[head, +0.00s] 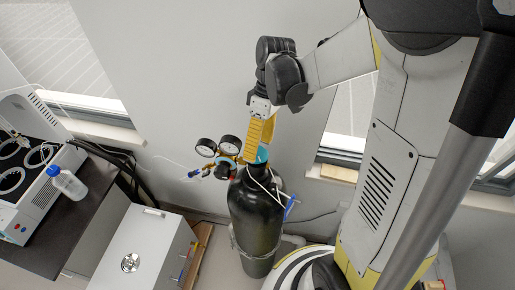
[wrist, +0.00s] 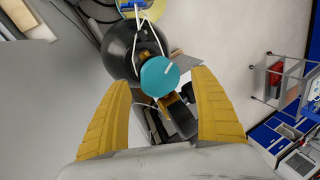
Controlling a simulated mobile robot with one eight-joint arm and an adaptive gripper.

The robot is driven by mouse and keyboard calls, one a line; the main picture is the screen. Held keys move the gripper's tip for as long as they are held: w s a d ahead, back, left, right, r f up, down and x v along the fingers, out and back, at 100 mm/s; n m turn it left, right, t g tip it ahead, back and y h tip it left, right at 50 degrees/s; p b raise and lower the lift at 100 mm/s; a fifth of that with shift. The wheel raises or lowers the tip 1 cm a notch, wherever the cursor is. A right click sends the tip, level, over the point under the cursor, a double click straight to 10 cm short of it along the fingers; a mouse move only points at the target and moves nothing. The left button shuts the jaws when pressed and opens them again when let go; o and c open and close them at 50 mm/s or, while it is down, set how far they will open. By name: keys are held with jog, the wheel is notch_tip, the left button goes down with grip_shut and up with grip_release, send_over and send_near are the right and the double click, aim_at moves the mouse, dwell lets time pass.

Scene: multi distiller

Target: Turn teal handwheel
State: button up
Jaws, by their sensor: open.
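The teal handwheel (wrist: 159,76) sits on top of a dark gas cylinder and has a white mark on its face. In the head view the handwheel (head: 262,155) is partly hidden by my gripper. The cylinder (head: 254,215) stands upright by the wall with white cord around its neck. My gripper (wrist: 160,105) is open, with yellow fingers on the left and right of the picture. In the wrist view the handwheel shows between and beyond the fingertips, with space on both sides. In the head view my gripper (head: 261,145) points down right above the handwheel.
A brass regulator with two gauges (head: 218,145) sits left of the cylinder top. A white cabinet (head: 140,250) stands to the left, beside a dark bench (head: 50,215) with an instrument and a bottle (head: 67,182). A wheeled cart (wrist: 282,80) stands farther off.

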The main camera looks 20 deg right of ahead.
jog(key=shift+x, duration=0.85)
jog(key=c, duration=1.3)
